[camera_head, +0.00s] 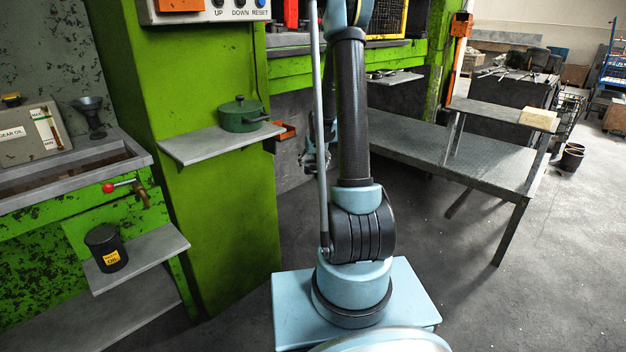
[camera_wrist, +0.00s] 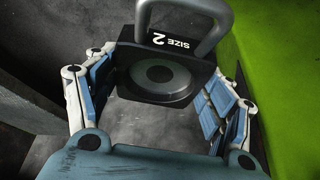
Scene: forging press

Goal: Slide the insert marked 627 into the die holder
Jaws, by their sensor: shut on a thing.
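My gripper (camera_wrist: 163,72) is shut on a black block (camera_wrist: 190,48) in the wrist view. The block has a grey loop handle at its top and a round grey face with a dark centre. It bears a white label reading "SIZE 2", turned over in the picture. In the head view my gripper (camera_head: 312,158) is mostly hidden behind my arm, beside the green press column (camera_head: 222,215). I cannot make out an insert marked 627 in either view. I cannot pick out the die holder for sure.
A grey shelf (camera_head: 190,150) on the green column bears a green lidded pot (camera_head: 240,117). A small orange tray (camera_head: 286,131) sits close by. A black can (camera_head: 104,250) stands on a lower left shelf.

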